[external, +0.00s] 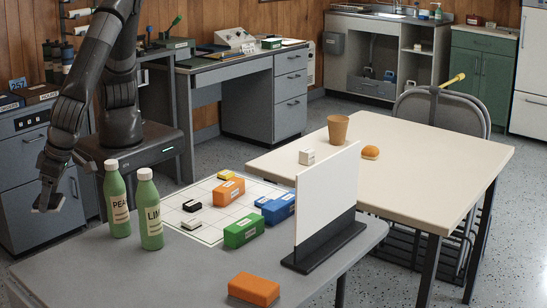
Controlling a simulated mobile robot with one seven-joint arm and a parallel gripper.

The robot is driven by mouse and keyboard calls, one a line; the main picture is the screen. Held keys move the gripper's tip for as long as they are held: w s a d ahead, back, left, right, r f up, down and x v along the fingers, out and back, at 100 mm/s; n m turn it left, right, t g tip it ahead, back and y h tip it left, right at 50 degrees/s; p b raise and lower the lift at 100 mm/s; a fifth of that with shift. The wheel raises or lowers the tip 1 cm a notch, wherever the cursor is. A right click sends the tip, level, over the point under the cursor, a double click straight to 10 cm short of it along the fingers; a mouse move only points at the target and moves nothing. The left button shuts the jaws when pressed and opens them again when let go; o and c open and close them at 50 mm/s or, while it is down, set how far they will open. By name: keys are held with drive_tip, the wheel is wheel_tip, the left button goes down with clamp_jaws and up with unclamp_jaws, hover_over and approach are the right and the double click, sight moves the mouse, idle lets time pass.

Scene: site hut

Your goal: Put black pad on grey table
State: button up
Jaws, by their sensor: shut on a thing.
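My gripper (48,198) hangs at the left in the external view, past the far left edge of the grey table (105,275). It is shut on a small flat thing (47,209) with a pale edge. It is too small and partly covered to tell surely whether this is the black pad. A small black block (192,206) with a pale label lies on the white gridded sheet (208,232) on the grey table. A small pale and dark piece (191,226) lies near it.
Green bottles (118,200) and (149,210) stand near the grey table's far left edge. Orange, green, blue and yellow blocks lie around the sheet. A white upright panel (327,195) in a black base stands at the right. The front left of the table is clear.

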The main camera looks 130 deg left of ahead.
drive_tip(key=shift+f, duration=0.6)
hover_over(91, 261)
drive_tip(key=w, duration=0.1)
drive_tip(key=f, duration=0.4)
drive_tip(key=a+f, duration=0.1)
drive_tip(key=f, duration=0.2)
drive_tip(key=shift+f, duration=1.95)
drive_tip(key=shift+f, duration=0.15)
drive_tip(key=o, duration=1)
